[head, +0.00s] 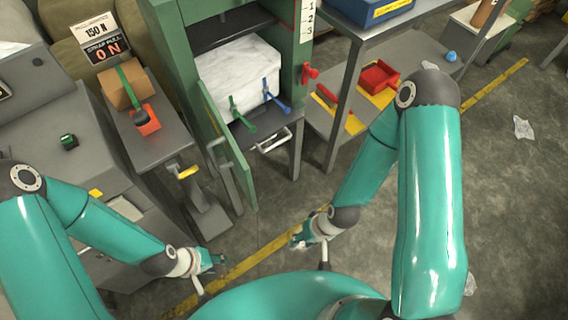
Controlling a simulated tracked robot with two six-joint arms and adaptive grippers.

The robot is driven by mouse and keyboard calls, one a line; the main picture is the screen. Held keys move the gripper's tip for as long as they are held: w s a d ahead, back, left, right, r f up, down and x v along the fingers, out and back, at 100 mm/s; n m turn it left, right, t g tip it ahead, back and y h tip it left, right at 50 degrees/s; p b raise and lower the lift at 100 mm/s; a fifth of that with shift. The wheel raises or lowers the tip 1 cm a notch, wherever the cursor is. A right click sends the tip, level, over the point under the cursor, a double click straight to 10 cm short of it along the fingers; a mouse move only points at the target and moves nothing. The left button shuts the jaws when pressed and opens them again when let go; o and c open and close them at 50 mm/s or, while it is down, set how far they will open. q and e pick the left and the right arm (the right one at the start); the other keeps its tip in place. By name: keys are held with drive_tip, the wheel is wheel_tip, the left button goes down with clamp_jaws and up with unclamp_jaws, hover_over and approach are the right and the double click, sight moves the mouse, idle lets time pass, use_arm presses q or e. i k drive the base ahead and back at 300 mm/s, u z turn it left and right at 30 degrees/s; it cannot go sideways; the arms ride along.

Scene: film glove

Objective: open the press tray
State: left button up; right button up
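The green press (304,45) stands at the top centre with a white wrapped block (238,72) inside. Below the block is a grey tray (252,130) with a pale bar handle (271,142) on its front. The tray looks pushed in under the block. A green door panel (237,160) hangs open at the press's left side. My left gripper (218,261) is low, left of the handle and well apart from it. My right gripper (297,242) is below the handle, also apart from it. Both grippers seem empty; their fingers are too small to read.
A grey side table (152,146) left of the press holds a cardboard box (124,88) and an orange item. Floor (285,190) in front of the press is clear, with a yellow line.

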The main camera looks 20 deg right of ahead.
sight(269, 118)
drive_tip(key=u, duration=0.05)
drive_tip(key=k, duration=0.5)
drive_tip(key=z, duration=0.7)
drive_tip(key=i, duration=0.15)
drive_tip(key=u, duration=2.45)
drive_tip(key=k, duration=1.15)
drive_tip(key=z, duration=1)
drive_tip(key=i, duration=1)
drive_tip(key=u, duration=0.3)
